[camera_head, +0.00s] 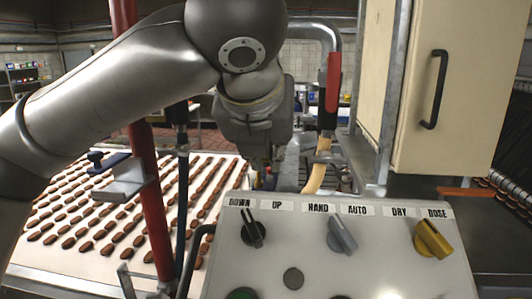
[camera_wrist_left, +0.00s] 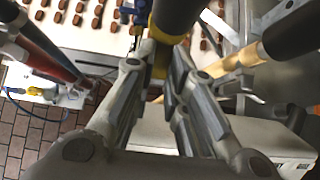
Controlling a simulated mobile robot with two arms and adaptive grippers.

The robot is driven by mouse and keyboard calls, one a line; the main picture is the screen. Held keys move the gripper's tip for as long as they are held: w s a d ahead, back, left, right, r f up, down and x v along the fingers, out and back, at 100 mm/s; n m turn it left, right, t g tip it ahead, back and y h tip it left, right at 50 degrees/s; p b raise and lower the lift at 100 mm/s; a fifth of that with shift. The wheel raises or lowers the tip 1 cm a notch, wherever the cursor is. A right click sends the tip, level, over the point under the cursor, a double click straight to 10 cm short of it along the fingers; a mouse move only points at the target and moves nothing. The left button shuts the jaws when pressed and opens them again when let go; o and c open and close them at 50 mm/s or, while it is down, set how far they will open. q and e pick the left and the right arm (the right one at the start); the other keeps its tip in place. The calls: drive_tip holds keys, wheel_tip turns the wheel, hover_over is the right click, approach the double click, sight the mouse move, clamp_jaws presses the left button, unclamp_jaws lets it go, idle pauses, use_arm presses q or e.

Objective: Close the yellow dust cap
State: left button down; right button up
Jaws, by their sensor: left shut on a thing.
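In the left wrist view, a yellow part (camera_wrist_left: 161,60), which looks like the dust cap, sits between the fingers of my left gripper (camera_wrist_left: 164,52). A dark cylinder (camera_wrist_left: 176,14) with a yellow rim stands right beside it and hides part of it. I cannot tell whether the cap is seated. In the head view, my left gripper (camera_head: 262,160) points down behind the control panel (camera_head: 370,260). Its fingertips and the cap are mostly hidden there. The left gripper is shut on the yellow part. My right gripper is not in view.
A red post (camera_head: 146,185) and a dark hose (camera_head: 183,190) stand left of the gripper. A red-handled pipe (camera_head: 333,82) and a cream cabinet (camera_head: 440,90) are on the right. A white conveyor (camera_head: 30,255) carries rows of brown cookies. The panel has several knobs.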

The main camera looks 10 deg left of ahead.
use_arm(q)
drive_tip(key=shift+w+r, duration=0.1)
drive_tip(key=shift+r, duration=0.3)
drive_tip(key=c, duration=1.4)
unclamp_jaws()
drive_tip(key=shift+c, duration=0.2)
drive_tip(key=v, duration=1.1)
drive_tip(key=shift+s, duration=0.3)
drive_tip(key=shift+r, duration=0.1)
